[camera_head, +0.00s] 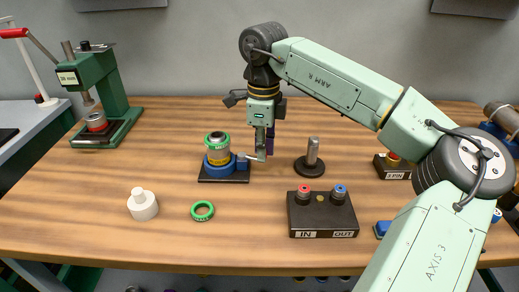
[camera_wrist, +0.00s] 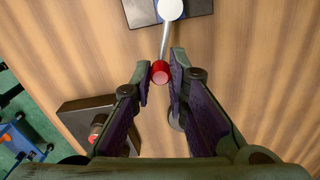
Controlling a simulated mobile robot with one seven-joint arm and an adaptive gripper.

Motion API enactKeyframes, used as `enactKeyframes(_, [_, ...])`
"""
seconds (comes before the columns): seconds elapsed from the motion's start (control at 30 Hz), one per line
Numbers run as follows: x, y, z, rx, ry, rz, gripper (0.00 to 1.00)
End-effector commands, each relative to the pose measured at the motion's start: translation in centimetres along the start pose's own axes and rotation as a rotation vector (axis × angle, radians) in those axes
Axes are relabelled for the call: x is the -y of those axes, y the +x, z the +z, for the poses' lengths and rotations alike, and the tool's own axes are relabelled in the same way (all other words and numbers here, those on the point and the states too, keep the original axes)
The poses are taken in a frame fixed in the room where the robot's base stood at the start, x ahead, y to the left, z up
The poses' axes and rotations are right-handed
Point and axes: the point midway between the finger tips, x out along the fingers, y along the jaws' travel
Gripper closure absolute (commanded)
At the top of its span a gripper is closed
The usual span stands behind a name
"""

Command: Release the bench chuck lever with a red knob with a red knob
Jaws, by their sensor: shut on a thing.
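The bench chuck (camera_head: 218,162) stands on a black plate, with a blue body, a yellow band and a green ring on top. Its thin metal lever (camera_head: 250,157) points right from a blue block, toward my gripper (camera_head: 266,150). In the wrist view the lever (camera_wrist: 164,42) runs from the dark plate (camera_wrist: 197,8) at the top down to the red knob (camera_wrist: 160,73). My gripper (camera_wrist: 161,70) has its fingertips on either side of this knob and is shut on it. In the head view my fingers hide the knob.
A black IN/OUT box (camera_head: 322,217) stands front right of the chuck. A dark post on a round base (camera_head: 312,160) is close to the right of my gripper. A white stepped part (camera_head: 142,205) and a green ring (camera_head: 202,211) lie in front. A green press (camera_head: 105,95) stands left.

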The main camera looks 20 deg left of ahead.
Motion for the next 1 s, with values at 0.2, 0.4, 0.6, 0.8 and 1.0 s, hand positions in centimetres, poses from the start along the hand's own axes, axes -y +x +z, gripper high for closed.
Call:
enactKeyframes(0.2, [1.0,-0.1,-0.1,0.0,-0.167,-0.001,1.0])
enactKeyframes(0.4, [1.6,-0.1,0.0,0.0,-0.282,-0.001,1.0])
enactKeyframes(0.6, [1.9,-0.1,0.1,0.0,-0.347,-0.002,1.0])
enactKeyframes(0.8, [2.1,-0.1,0.1,0.0,-0.371,-0.003,1.0])
enactKeyframes(1.0, [2.1,-0.1,0.1,0.0,-0.372,-0.004,1.0])
